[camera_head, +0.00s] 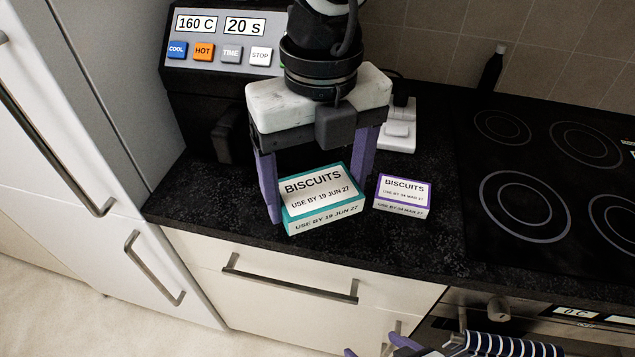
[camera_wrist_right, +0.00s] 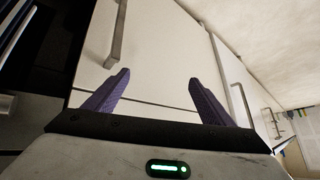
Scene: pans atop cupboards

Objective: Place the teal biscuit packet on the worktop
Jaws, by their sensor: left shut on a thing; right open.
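The teal biscuit packet (camera_head: 322,195) is teal-edged with a white label reading "BISCUITS, USE BY 19 JUN 27". My left gripper (camera_head: 318,196) reaches down over the worktop and is shut on this packet, one purple finger at each side. The packet is at or just above the black speckled worktop (camera_head: 330,245), near its front edge; I cannot tell whether it touches. My right gripper (camera_wrist_right: 158,78) is open and empty, with cupboard fronts beyond its fingers. Its fingers also show at the bottom of the head view (camera_head: 372,341), below the worktop.
A purple-edged biscuit packet (camera_head: 403,196) lies just right of the teal one. A black hob (camera_head: 560,170) fills the right. An appliance with buttons (camera_head: 222,45) stands behind at left, beside a tall white cabinet (camera_head: 90,120). A striped towel (camera_head: 505,344) hangs at the oven front.

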